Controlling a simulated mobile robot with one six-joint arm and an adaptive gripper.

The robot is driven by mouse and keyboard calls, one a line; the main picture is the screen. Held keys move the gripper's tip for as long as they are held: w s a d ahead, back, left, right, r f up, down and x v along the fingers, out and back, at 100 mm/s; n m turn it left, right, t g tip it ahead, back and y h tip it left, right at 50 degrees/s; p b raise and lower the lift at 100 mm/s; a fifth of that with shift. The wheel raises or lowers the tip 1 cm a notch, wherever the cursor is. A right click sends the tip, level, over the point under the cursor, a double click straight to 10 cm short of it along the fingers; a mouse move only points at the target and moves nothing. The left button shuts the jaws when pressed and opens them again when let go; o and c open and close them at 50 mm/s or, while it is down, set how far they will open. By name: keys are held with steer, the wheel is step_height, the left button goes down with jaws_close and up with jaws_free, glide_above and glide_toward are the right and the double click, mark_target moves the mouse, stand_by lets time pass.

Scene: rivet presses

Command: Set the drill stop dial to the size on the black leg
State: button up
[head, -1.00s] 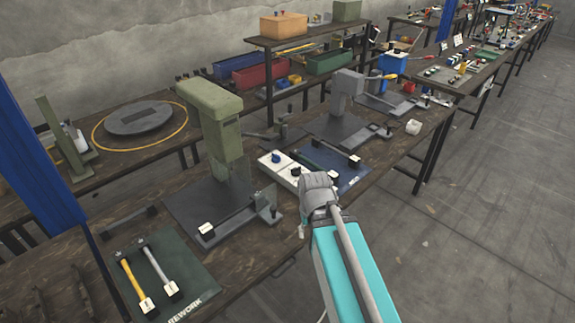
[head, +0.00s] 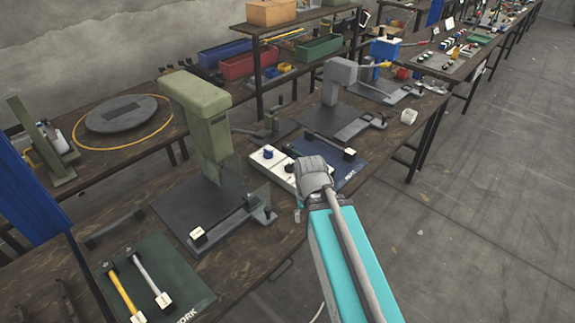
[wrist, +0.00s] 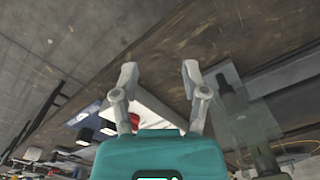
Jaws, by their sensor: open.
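My gripper (wrist: 158,78) is open and empty in the wrist view, its two fingers apart above the bench. In the head view my wrist hides it. A white panel with a blue knob (head: 267,153) and a dark knob lies just beyond my wrist; I cannot tell which is the drill stop dial. The panel (wrist: 152,108) also shows between and behind my fingers in the wrist view. A dark bar with a tagged block end (head: 349,154), perhaps the black leg, lies at the blue mat (head: 352,176). The size on it is too small to read.
A green press (head: 200,105) stands left of my wrist, a grey press (head: 340,75) beyond it. A green mat (head: 190,290) holds a yellow leg (head: 122,294) and a grey leg (head: 147,275). The floor right of the bench is clear.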

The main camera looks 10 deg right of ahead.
steer(key=o, duration=0.3)
steer(key=shift+w, duration=0.1)
steer(key=shift+o, duration=1.1)
steer(key=shift+w+r, duration=0.1)
steer(key=shift+w, duration=0.2)
steer(key=r+m+p, duration=0.2)
steer(key=m, duration=1.1)
glide_above(290, 164)
steer(key=shift+f, duration=0.1)
steer(key=shift+f, duration=0.15)
steer(key=shift+f+b, duration=3.6)
steer(key=shift+b, duration=0.2)
steer(key=shift+s, duration=0.1)
steer(key=c, duration=1.2)
